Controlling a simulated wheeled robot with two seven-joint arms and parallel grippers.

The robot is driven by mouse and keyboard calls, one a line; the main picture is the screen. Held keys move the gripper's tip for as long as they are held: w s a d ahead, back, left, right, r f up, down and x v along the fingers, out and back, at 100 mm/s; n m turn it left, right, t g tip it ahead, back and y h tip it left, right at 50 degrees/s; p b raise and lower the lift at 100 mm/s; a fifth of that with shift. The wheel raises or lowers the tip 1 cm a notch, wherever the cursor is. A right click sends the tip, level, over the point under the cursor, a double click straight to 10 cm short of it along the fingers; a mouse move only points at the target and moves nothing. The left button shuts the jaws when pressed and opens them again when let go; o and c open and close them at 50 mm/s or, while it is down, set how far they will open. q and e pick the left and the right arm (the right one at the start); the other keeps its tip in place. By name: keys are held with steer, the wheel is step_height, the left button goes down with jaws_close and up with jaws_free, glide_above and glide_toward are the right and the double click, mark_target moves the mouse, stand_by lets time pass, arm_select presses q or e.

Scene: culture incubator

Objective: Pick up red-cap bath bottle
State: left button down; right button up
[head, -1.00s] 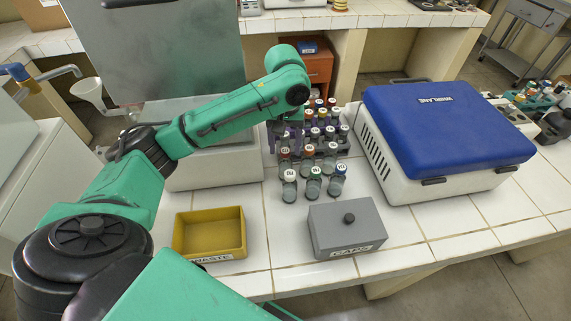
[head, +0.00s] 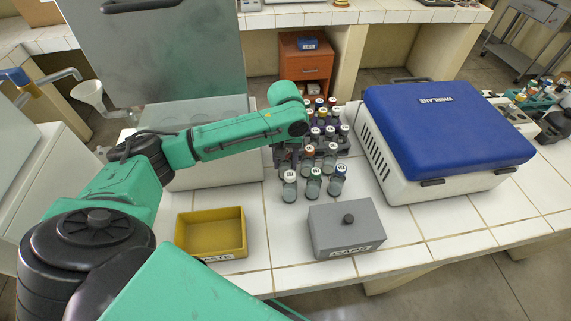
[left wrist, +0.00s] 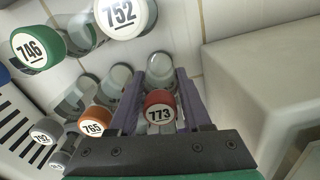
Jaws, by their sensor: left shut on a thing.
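The red-cap bottle, with 773 on its cap (left wrist: 160,106), stands upright between the two purple fingers of my left gripper (left wrist: 158,115) in the left wrist view. The fingers are shut on it, one on each side. In the head view my left gripper (head: 285,152) reaches down at the left side of the bottle group, and the wrist and fingers hide most of the red-cap bottle. My right gripper is not in view.
An orange-cap bottle 765 (left wrist: 95,121) stands close beside it; white-cap 752 (left wrist: 120,14) and green-cap 746 (left wrist: 38,46) are nearby. A yellow waste tray (head: 211,252), grey caps box (head: 345,240) and blue-lidded unit (head: 445,130) surround the bottles.

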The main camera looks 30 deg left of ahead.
arm_select(q)
steer(key=shift+r, duration=0.1)
step_height(320, 180, up, 11)
steer(key=shift+w+r+b, duration=0.1)
steer(key=shift+r+b, duration=0.05)
steer(key=shift+b, duration=0.3)
step_height(320, 180, up, 15)
steer(key=p, duration=1.1)
steer(key=shift+f, duration=0.2)
